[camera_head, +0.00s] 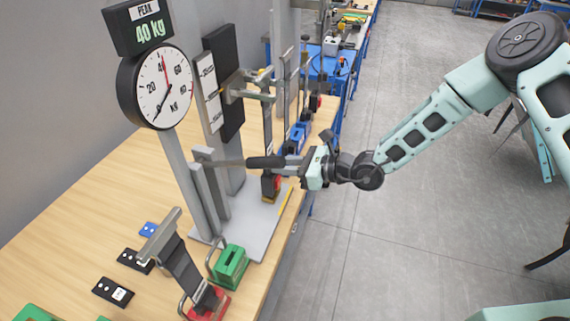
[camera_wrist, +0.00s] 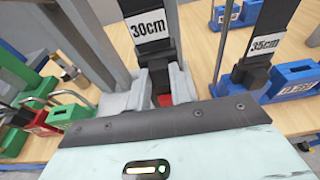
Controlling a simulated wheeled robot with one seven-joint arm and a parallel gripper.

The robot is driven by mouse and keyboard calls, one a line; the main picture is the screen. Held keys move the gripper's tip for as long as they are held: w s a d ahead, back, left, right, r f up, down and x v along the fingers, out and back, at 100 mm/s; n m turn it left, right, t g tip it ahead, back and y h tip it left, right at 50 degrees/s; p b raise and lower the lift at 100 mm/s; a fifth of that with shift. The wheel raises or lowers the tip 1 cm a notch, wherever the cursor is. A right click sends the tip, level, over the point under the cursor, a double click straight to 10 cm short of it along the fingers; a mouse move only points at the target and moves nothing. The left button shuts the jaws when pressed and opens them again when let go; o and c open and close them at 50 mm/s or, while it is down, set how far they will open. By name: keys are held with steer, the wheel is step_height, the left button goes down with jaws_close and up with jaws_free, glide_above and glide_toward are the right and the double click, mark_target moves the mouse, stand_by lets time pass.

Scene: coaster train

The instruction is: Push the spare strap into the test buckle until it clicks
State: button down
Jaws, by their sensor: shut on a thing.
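My gripper (camera_head: 291,166) is at the right of the gauge stand, above the table edge. It is shut on a dark strap piece (camera_head: 265,162), which I take to be the spare strap. A black and red unit (camera_head: 270,187) stands below my gripper. I cannot tell whether it is the test buckle, or whether the strap touches it.
The gauge (camera_head: 160,88) has a display reading PEAK 40 kg. A green buckle block (camera_head: 230,265) and a red buckle (camera_head: 206,303) with a strap stand in front. A 35cm strap (camera_wrist: 264,45) stands beside blue blocks. The floor right of the table (camera_head: 390,250) is clear.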

steer(key=shift+f, duration=0.15)
steer(key=c, duration=1.2)
jaws_free()
steer(key=shift+o, duration=0.2)
steer(key=b+v, duration=0.4)
steer(key=v, duration=1.3)
steer(key=shift+d+b, duration=0.15)
steer(key=shift+b, duration=0.25)
steer(key=shift+s, duration=0.1)
